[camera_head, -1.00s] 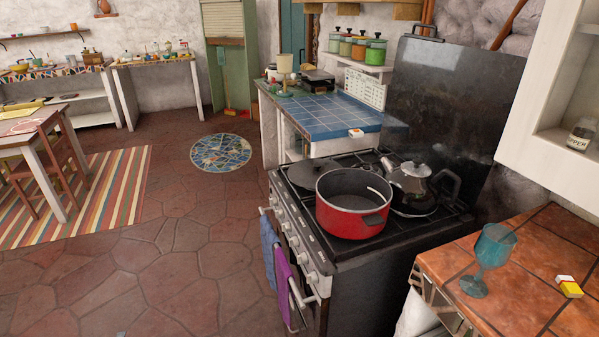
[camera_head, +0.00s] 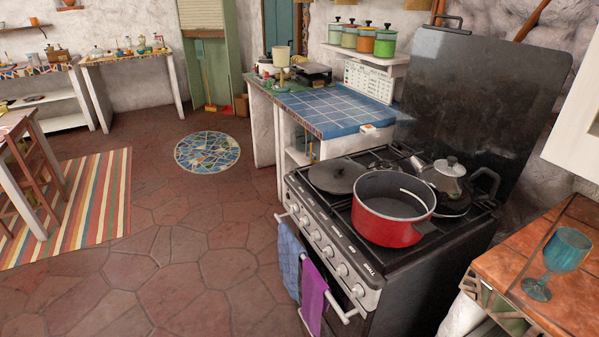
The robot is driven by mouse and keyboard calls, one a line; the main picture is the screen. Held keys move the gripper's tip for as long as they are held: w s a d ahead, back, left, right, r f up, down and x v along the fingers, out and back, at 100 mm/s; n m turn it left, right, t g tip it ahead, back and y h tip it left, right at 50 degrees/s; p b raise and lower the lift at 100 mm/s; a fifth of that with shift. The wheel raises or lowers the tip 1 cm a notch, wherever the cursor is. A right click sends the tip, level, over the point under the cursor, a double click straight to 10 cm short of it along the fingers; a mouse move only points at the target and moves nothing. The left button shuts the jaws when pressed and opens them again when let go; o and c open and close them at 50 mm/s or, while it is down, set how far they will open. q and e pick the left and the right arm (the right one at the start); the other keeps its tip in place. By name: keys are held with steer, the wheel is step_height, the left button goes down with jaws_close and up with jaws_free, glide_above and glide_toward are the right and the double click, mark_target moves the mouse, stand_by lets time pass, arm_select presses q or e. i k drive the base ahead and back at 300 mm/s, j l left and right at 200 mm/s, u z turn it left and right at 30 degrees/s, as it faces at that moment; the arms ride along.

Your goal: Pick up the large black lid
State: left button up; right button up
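A large round black lid (camera_head: 337,177) with a small knob lies flat on the stove top, at its left side. It is behind and to the left of a red pot (camera_head: 388,229), whose rim comes close to the lid's right edge. I cannot tell whether they touch. The pot is open and looks empty. Neither of my grippers is in view.
A metal kettle (camera_head: 448,181) stands on the stove behind the pot. A tall dark panel (camera_head: 485,100) rises at the stove's back. A teal glass (camera_head: 562,252) stands on the tiled counter at right. The floor left of the stove is clear.

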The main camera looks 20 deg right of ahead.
mark_target(336, 175)
steer(key=i+j+u, duration=0.6)
steer(key=i, duration=0.25)
steer(key=i+z, duration=0.3)
steer(key=i, duration=0.3)
steer(key=i+z, duration=0.25)
steer(key=i, duration=0.35)
steer(key=i+z, duration=0.5)
steer(key=z, duration=0.25)
steer(key=i+j+z, duration=0.15)
steer(key=z, duration=0.2)
steer(key=i+z, duration=0.2)
steer(key=z, duration=0.25)
steer(key=i+z, duration=0.2)
steer(key=z, duration=0.2)
steer(key=i+j+z, duration=0.15)
steer(key=z, duration=0.3)
